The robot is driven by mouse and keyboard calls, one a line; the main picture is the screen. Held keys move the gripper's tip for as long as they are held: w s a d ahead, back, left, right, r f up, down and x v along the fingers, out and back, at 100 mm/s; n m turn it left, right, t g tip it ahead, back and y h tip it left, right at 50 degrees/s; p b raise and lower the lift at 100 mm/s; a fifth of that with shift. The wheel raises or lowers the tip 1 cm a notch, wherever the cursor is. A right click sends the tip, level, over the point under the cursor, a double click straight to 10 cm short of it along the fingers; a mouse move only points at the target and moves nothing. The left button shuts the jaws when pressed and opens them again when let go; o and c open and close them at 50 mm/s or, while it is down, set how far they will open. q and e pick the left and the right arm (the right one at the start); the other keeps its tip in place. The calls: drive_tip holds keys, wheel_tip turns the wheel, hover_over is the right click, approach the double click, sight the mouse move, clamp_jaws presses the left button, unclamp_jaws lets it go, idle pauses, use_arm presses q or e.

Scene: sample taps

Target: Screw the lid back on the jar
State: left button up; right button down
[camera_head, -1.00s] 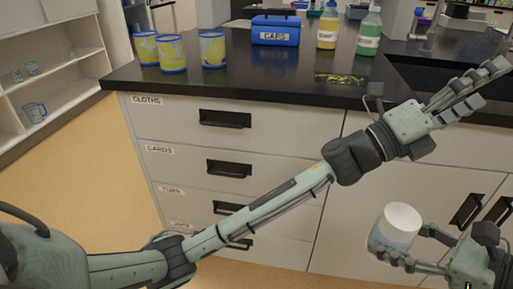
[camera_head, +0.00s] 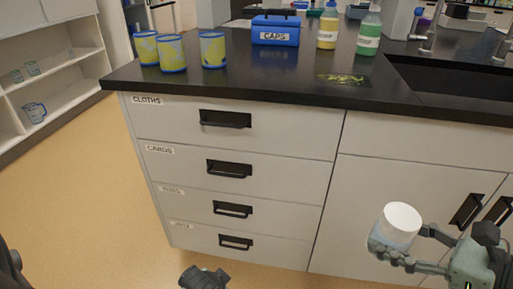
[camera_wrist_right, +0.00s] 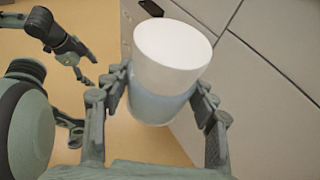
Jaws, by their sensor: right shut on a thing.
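The jar (camera_head: 389,240) is a translucent bluish cup-shaped vessel, held upright with a slight tilt in front of the cabinet. The white lid (camera_head: 402,218) sits on its top and looks seated; how tightly it is screwed cannot be seen. My right gripper (camera_wrist_right: 158,100) is shut around the jar's body, fingers on both sides, below the lid. In the right wrist view the lid (camera_wrist_right: 172,48) fills the upper middle and the jar (camera_wrist_right: 160,105) shows below it. My left gripper (camera_wrist_right: 80,66) is apart from the jar, at the upper left of that view; its opening is unclear.
A dark countertop (camera_head: 280,85) carries several yellow-patterned cups (camera_head: 212,50), a blue box labelled CAPS (camera_head: 275,30) and bottles (camera_head: 369,35). A sink (camera_head: 450,85) lies right. Labelled drawers (camera_head: 290,128) are closed. White shelving (camera_head: 60,60) stands left. The floor at left is clear.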

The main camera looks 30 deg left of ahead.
use_arm(q)
drive_tip(key=s, duration=0.1)
drive_tip(key=s+g, duration=0.1)
drive_tip(key=shift+s+a+f+n, duration=0.25)
drive_tip(key=shift+s+f+n, duration=0.05)
drive_tip(key=shift+f, duration=0.1)
use_arm(e)
drive_tip(key=w+d+r+m+t+h, duration=0.2)
drive_tip(key=d+m+t+h, duration=0.4)
drive_tip(key=d, duration=0.7)
drive_tip(key=shift+d+m+t, duration=0.25)
drive_tip(key=shift+m+t, duration=0.25)
drive_tip(key=shift+m, duration=0.5)
